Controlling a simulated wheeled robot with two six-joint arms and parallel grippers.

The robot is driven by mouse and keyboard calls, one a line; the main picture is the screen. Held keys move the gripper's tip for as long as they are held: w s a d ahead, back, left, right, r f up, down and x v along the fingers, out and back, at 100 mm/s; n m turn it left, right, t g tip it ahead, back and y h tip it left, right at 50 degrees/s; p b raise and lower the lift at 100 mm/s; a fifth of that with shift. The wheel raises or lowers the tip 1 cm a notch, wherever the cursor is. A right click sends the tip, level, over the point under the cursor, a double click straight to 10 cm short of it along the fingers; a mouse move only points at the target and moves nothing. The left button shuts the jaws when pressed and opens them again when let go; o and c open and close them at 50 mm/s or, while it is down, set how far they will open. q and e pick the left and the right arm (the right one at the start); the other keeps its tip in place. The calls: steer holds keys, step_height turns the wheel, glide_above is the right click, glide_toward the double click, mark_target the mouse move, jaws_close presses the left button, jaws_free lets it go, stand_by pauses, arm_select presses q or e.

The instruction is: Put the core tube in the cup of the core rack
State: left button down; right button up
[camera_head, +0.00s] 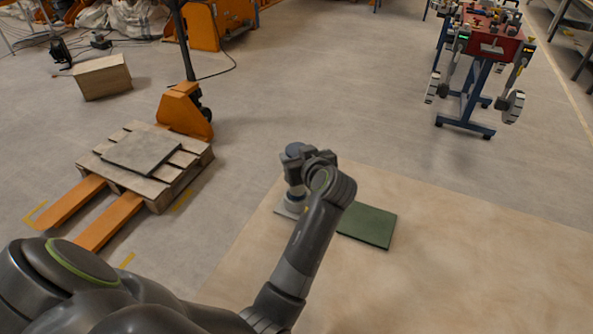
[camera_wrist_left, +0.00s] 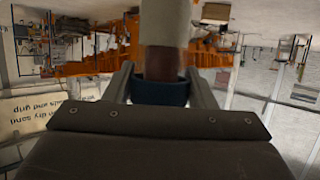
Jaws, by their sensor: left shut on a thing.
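My left gripper (camera_head: 296,184) is at the end of my arm near the middle of the head view, above a small grey plate (camera_head: 287,211). In the left wrist view its fingers (camera_wrist_left: 162,90) are shut on the core tube (camera_wrist_left: 163,62). The tube has a pale part at the top of that view, a brown band in the middle and a dark blue part between the fingers. In the head view the gripper and wrist hide most of the tube. I cannot make out the cup of the core rack or tell whether the tube touches it. My right gripper is not in view.
A green flat panel (camera_head: 368,225) lies right of the gripper on the sand-coloured bed (camera_head: 440,275). A wooden pallet (camera_head: 194,170) with an orange pallet jack (camera_head: 185,112) stands left. A red-topped cart (camera_head: 490,45) stands at the back right. The bed's right side is clear.

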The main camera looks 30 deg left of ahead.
mark_target(297, 193)
arm_select(q)
step_height(297, 193, down, 3)
steer(key=shift+a+f, duration=0.1)
steer(key=shift+f, duration=0.55)
steer(key=c, duration=1)
jaws_free()
steer(key=o, duration=0.4)
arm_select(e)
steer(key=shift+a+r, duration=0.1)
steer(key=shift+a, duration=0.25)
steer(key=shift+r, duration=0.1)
